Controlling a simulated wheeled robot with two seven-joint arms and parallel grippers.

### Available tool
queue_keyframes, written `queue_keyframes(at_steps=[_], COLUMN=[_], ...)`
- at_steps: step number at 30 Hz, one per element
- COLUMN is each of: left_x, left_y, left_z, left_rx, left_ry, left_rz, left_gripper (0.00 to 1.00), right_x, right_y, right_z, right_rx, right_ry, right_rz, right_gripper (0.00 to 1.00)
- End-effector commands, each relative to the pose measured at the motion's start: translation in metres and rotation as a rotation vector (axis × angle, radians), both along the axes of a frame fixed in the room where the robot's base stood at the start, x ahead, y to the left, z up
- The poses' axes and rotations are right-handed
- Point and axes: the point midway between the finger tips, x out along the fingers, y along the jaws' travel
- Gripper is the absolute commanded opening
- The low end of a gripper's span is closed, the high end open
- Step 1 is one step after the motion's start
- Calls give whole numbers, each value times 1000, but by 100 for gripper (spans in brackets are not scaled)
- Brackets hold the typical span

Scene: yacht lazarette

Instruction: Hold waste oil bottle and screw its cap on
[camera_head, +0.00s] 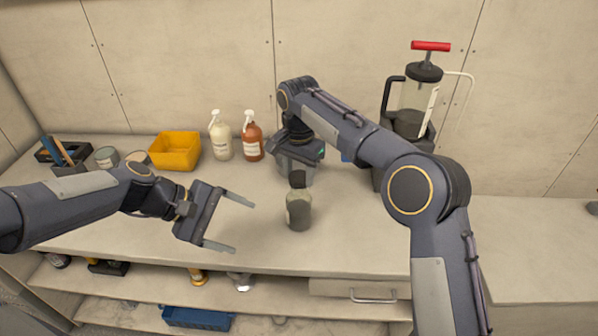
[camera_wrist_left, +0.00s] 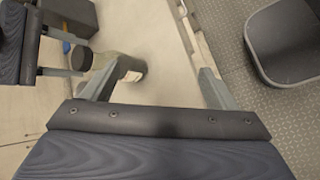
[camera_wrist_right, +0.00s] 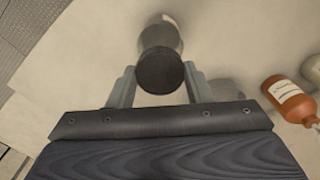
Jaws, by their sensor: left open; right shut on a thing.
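The waste oil bottle (camera_head: 299,211), a translucent bottle with dark contents, stands upright on the bench; it also shows in the left wrist view (camera_wrist_left: 130,68). My right gripper (camera_wrist_right: 159,72) is shut on the round black cap (camera_wrist_right: 160,76) directly over the bottle's mouth. The cap also shows in the head view (camera_head: 297,179). It sits at or just above the neck; I cannot tell whether the threads meet. My left gripper (camera_head: 243,227) is open and empty, its fingers pointing at the bottle from the left, apart from it.
A yellow bin (camera_head: 175,151), a white spray bottle (camera_head: 221,142) and a brown spray bottle (camera_head: 252,142) stand along the back. A tall oil extractor with a red handle (camera_head: 430,46) stands behind my right arm. Bench space around the bottle is clear.

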Motion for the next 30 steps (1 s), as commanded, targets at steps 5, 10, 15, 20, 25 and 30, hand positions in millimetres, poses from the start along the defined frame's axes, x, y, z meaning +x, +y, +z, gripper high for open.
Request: queue_keyframes(at_steps=[5, 10, 15, 20, 25, 30], left_x=[55, 99, 126, 138, 143, 148], left_y=[-9, -15, -19, -20, -27, -47], left_z=[-39, -82, -118, -136, -142, -148], left_rx=[-203, -387, -523, -588, -604, -602], left_ry=[219, 413, 555, 622, 638, 638], left_rz=[156, 303, 410, 464, 475, 472], left_gripper=[80, 80, 80, 80, 80, 80], right_x=[0, 0, 0, 0, 0, 0], right_y=[0, 0, 0, 0, 0, 0], right_z=[0, 0, 0, 0, 0, 0], right_rx=[0, 0, 0, 0, 0, 0], right_ry=[0, 0, 0, 0, 0, 0], right_rz=[0, 0, 0, 0, 0, 0], right_gripper=[25, 25, 25, 25, 25, 25])
